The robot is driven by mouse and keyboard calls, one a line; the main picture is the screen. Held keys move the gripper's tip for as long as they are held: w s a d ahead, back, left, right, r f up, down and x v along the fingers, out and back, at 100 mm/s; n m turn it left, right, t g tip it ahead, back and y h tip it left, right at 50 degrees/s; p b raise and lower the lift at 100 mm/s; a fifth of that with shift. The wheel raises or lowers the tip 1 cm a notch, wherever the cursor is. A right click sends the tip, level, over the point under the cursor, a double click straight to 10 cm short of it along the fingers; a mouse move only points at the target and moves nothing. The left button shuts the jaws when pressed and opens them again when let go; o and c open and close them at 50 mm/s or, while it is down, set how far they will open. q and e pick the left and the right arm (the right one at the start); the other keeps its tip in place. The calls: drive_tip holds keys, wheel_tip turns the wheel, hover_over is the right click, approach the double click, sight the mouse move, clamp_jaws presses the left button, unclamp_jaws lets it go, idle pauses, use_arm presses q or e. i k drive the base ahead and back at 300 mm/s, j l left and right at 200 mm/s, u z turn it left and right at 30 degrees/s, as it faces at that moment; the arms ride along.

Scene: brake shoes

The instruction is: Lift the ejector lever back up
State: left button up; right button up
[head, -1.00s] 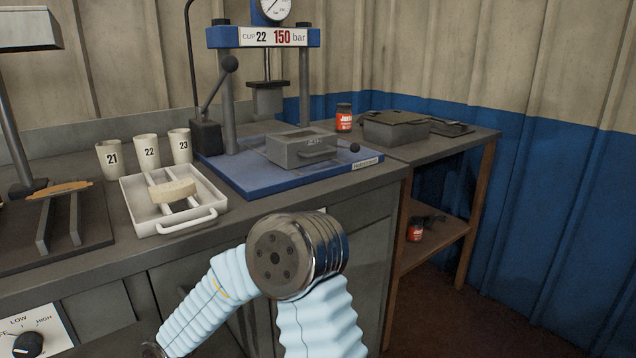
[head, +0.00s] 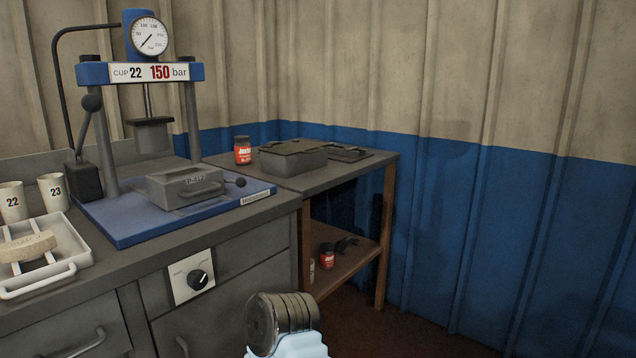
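The ejector lever appears to be the short rod with a dark ball knob (head: 240,182) at the right end of the grey mould box (head: 185,186). It sits low, close to the blue press base (head: 130,230). Neither of my grippers shows in the head view. Only a part of my arm, with a metal joint, shows at the bottom middle, well below the bench top and apart from both levers.
A white tray (head: 38,290) with a pad and cups 22 (head: 12,202) and 23 (head: 53,193) stand at left. A red jar (head: 242,151) and a grey lidded box (head: 292,157) sit on the side table (head: 345,172). A dial panel (head: 193,276) is on the bench front.

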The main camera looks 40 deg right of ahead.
sight(240, 182)
drive_tip(key=l+z, duration=0.4)
drive_tip(key=k+l+z, duration=0.1)
drive_tip(key=l+z, duration=0.15)
drive_tip(key=z, duration=0.15)
